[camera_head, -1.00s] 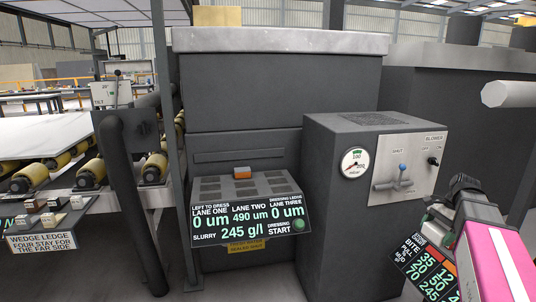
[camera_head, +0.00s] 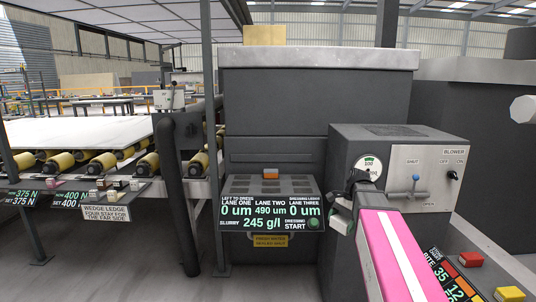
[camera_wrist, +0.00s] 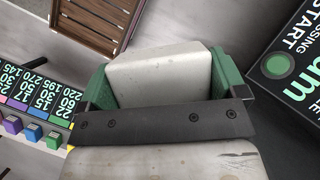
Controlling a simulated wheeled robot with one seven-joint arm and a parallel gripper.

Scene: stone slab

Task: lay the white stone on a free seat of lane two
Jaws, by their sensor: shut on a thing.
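In the wrist view my gripper (camera_wrist: 163,84) is shut on a pale white stone (camera_wrist: 160,72), held between two green jaw pads. The stone's lower part is hidden by the gripper's dark bar. The rack of dark seats (camera_head: 270,187) sits above the lane display (camera_head: 268,212). An orange stone (camera_head: 270,174) stands at the back of its middle column, above the lane two label. The other seats look empty.
The blower box (camera_head: 400,150) with its gauge and lever stands close behind my arm. A dark post (camera_head: 212,130) stands left of the seats. The wedge ledge (camera_head: 108,212) at left holds several small blocks. A slatted wooden piece (camera_wrist: 103,18) shows in the wrist view.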

